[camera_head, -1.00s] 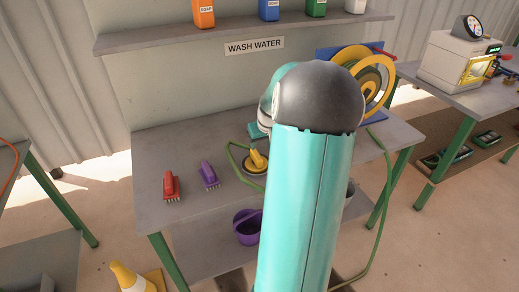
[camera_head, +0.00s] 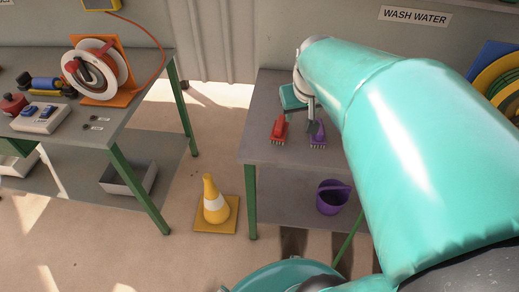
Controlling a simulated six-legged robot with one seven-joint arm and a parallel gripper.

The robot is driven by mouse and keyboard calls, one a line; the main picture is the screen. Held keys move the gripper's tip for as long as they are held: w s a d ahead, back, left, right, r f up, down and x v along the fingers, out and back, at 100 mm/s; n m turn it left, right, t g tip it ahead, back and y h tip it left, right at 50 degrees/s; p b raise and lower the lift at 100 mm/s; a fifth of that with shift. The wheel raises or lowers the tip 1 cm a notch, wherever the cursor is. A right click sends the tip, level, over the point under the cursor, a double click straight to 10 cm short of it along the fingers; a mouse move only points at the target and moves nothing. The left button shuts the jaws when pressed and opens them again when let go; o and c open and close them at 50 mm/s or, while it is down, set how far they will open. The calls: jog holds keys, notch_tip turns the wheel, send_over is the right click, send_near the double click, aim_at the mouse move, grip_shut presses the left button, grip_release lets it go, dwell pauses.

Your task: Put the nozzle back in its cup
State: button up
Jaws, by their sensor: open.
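My gripper (camera_head: 313,124) is over the back-left part of the wash table (camera_head: 264,150), with its grey fingers pointing down close to the purple brush (camera_head: 318,136). It is open, and nothing shows between its fingers. The nozzle and its cup are not visible in the present view; my teal arm covers the table's right part.
A red brush (camera_head: 279,130) lies left of the purple one. A purple bucket (camera_head: 333,196) is on the shelf below. Another table (camera_head: 130,95) holds a cable reel (camera_head: 97,67).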

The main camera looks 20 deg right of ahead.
jog(key=s+a+r+n+t+y, duration=0.1)
jog(key=s+a+n+y, duration=0.1)
jog(key=s+a, duration=0.9)
jog(key=a, duration=0.3)
jog(key=shift+a, duration=0.3)
jog(key=shift+c, duration=0.3)
jog(key=shift+c, duration=0.7)
jog(key=shift+d, duration=0.1)
